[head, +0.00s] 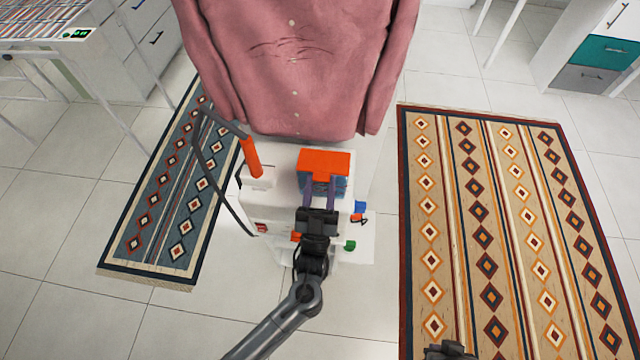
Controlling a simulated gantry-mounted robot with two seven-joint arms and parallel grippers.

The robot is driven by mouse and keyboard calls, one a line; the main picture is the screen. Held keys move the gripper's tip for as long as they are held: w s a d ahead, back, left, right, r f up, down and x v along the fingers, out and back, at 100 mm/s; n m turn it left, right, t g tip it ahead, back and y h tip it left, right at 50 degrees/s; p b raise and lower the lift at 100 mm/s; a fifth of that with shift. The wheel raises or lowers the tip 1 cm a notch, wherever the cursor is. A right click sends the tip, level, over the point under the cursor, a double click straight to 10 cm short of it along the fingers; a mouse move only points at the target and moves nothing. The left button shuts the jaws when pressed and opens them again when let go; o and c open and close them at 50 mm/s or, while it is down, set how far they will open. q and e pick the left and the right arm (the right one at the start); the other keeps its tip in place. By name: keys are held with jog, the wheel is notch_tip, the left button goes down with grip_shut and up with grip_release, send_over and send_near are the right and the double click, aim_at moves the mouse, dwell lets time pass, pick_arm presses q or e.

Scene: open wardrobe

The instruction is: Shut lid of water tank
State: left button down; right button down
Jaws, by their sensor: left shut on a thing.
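The water tank (343,190) is a blue, see-through box on top of the white steamer base (260,205). Its orange lid (324,160) lies over the tank's top. Whether the lid is fully down on the rim cannot be told from this angle. My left gripper (321,183) reaches in from the near side. Its fingers are at the lid's near edge, in front of the tank, and are shut on the lid. They hide part of the tank's near face. My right gripper (446,350) shows only as a dark piece at the bottom edge.
A pink shirt (300,60) hangs just behind the tank. An orange-handled steamer wand (250,157) with a dark hose stands left of it. Blue and green knobs (350,245) are at the base's right side. Patterned rugs (515,230) lie on the tiled floor.

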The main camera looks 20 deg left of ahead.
pick_arm(q)
jog(key=shift+f, duration=0.45)
jog(key=c, duration=0.8)
grip_release()
jog(key=shift+o, duration=1)
jog(key=shift+r, duration=0.1)
jog(key=shift+w+d, duration=0.1)
jog(key=shift+r, duration=0.1)
jog(key=shift+s+f, duration=0.4)
jog(key=v, duration=0.9)
jog(key=shift+s+d+b, duration=0.2)
jog(key=shift+s+b, duration=0.2)
